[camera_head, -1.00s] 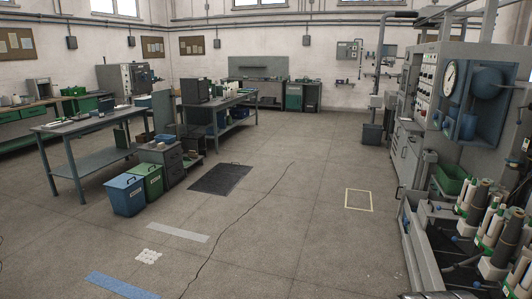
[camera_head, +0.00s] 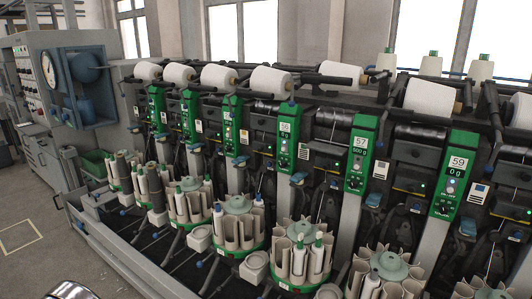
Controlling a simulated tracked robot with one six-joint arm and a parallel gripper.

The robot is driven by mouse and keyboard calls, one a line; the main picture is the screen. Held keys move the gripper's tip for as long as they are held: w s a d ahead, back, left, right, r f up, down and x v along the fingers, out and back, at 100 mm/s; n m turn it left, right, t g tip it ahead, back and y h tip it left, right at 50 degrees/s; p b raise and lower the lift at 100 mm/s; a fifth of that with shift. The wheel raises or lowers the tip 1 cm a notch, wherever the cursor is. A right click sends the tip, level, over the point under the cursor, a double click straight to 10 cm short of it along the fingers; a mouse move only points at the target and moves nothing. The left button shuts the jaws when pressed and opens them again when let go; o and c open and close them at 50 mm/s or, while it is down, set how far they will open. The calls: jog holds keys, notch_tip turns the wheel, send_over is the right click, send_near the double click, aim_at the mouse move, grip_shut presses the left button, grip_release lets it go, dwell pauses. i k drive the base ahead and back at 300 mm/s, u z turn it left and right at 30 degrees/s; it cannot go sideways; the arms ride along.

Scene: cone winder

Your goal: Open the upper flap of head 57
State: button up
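Head 57 is the green control panel (camera_head: 360,155) marked 57, with a lit display, right of centre on the winding machine. A dark grey cover (camera_head: 326,155) lies to its left and another dark cover (camera_head: 414,154) to its right. I cannot tell from this view which is its upper flap, or whether it is open. Below the panel are a fan-shaped bobbin magazine (camera_head: 301,258) and dark mechanisms. My gripper is not in view.
Green panels marked 56 (camera_head: 285,137) and 59 (camera_head: 455,175) flank head 57. White yarn cones (camera_head: 428,99) sit along the top rail. Bobbin magazines project along the front. A grey cabinet with a gauge (camera_head: 48,68) stands left. Open floor (camera_head: 35,262) shows lower left.

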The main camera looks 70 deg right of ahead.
aim_at(321, 147)
jog(key=z, duration=1.25)
jog(key=k, duration=0.5)
jog(key=z, duration=0.15)
jog(key=i, duration=0.5)
